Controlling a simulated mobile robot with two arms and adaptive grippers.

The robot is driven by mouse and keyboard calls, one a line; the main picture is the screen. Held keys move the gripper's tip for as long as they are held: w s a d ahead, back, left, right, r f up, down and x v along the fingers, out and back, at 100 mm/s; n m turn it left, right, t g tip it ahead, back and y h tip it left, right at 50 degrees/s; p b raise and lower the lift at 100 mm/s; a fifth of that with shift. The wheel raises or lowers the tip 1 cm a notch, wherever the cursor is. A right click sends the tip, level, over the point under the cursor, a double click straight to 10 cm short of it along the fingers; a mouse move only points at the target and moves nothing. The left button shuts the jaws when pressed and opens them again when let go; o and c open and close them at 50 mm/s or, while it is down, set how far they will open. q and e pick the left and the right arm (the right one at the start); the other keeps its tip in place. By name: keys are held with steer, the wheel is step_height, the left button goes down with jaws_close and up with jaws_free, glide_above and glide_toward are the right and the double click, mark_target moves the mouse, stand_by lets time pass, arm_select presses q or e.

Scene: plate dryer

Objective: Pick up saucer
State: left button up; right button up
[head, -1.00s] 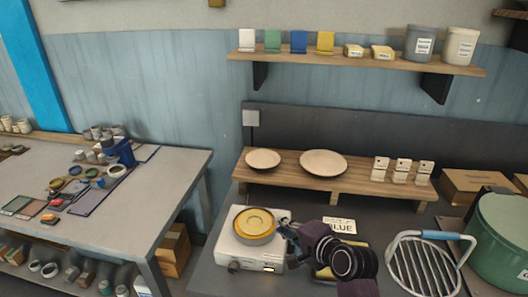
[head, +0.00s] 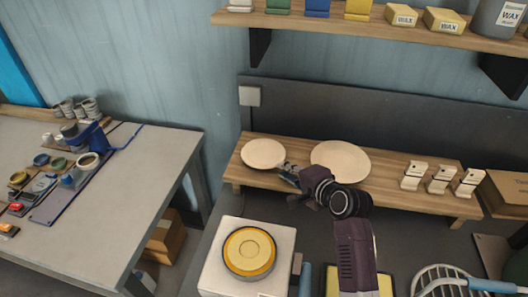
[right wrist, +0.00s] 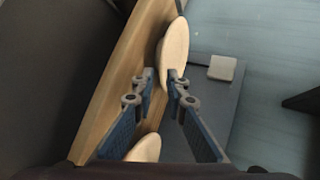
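The saucer (head: 263,153), a small pale round plate, lies at the left end of the low wooden shelf (head: 400,201). My right gripper (head: 286,169) is at the saucer's right edge in the head view. In the right wrist view, its fingers (right wrist: 160,73) are apart, with the saucer (right wrist: 176,40) just ahead. One fingertip overlaps the saucer's rim in that view; I cannot tell whether they touch. A larger pale plate (head: 340,158) lies to the right, partly hidden by my right gripper. My left gripper is not in view.
A white appliance (head: 216,268) with a round yellow-topped dish (head: 248,251) stands in front of the shelf. Small white labelled stands (head: 440,180) are at the shelf's right. A wire rack (head: 440,280) is at front right. A wall shelf (head: 330,25) hangs above.

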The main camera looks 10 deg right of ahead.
mark_target(277, 173)
steer(key=shift+w+a, duration=0.25)
steer(key=shift+w, duration=0.1)
steer(key=p+x, duration=0.1)
steer(key=x, duration=0.3)
steer(key=shift+w+f+p, duration=0.2)
steer(key=shift+w+p, duration=0.1)
steer(key=shift+w+f, duration=0.15)
steer(key=shift+w, duration=0.1)
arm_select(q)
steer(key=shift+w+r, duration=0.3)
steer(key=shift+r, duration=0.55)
arm_select(e)
jaws_close()
